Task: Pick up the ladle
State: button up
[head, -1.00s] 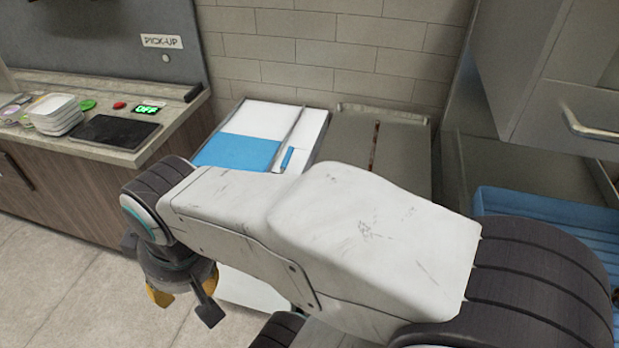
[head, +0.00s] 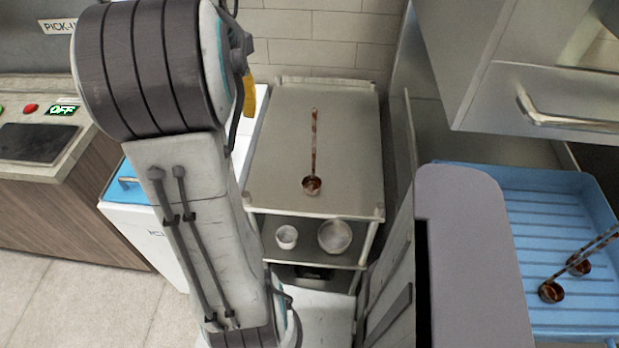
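A brown-stained ladle (head: 312,160) lies on the top of a steel cart (head: 272,150), its bowl toward me and its handle pointing at the back wall. Two more brown-stained ladles lie in the blue ribbed tray at the right, one bowl in front (head: 551,292) and one behind it (head: 578,265). My gripper (head: 248,98) shows only in part behind my raised arm, left of the cart's ladle and apart from it. A yellow part of it is visible. Its fingertips are mostly hidden, so its opening is unclear.
Two metal containers (head: 287,237) (head: 335,236) stand on the cart's lower shelf. A white unit with a blue lid (head: 125,185) is left of the cart. The blue tray (head: 530,215) sits under a steel cabinet (head: 560,70). The cart top around the ladle is clear.

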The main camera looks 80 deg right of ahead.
aim_at(314, 128)
jog(key=s+d+m, duration=0.2)
jog(key=s+m, duration=0.1)
jog(key=s, duration=0.1)
jog(key=s+d+m, duration=0.2)
jog(key=s+m, duration=0.1)
jog(key=s, duration=0.2)
jog(key=s+d+m+y, duration=0.1)
jog(key=s+d+m, duration=0.2)
jog(key=s, duration=0.2)
jog(key=shift+s+d+f+m+p, duration=0.1)
jog(key=shift+s+f+m+p, duration=0.1)
jog(key=shift+f+m+p, duration=0.15)
jog(key=shift+s+f, duration=0.25)
jog(key=shift+f, duration=0.35)
jog(key=shift+w+f, duration=0.15)
jog(key=shift+f, duration=2.9)
grip_shut()
